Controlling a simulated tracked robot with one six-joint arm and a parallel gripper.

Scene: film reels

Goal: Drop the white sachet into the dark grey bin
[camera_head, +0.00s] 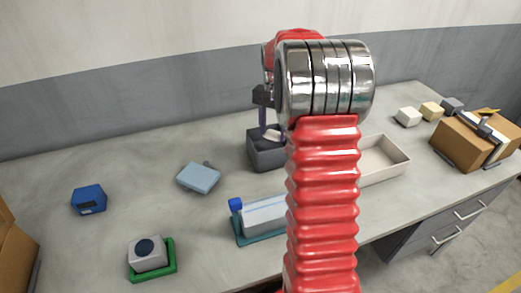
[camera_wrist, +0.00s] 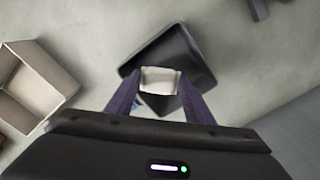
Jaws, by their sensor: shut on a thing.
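The white sachet (camera_wrist: 160,80) is between my two dark fingers in the wrist view; my gripper (camera_wrist: 159,88) is shut on it. The dark grey bin (camera_wrist: 196,66) is an open box, directly behind the sachet in that view. In the head view the bin (camera_head: 268,157) stands on the table left of my red arm, which hides its right side. The sachet (camera_head: 272,134) shows at the bin's opening, below my gripper (camera_head: 268,130). I cannot tell whether it is above the rim or just inside.
A cream open tray (camera_head: 397,148) stands right of the bin. Cardboard box (camera_head: 455,141) stands far right.

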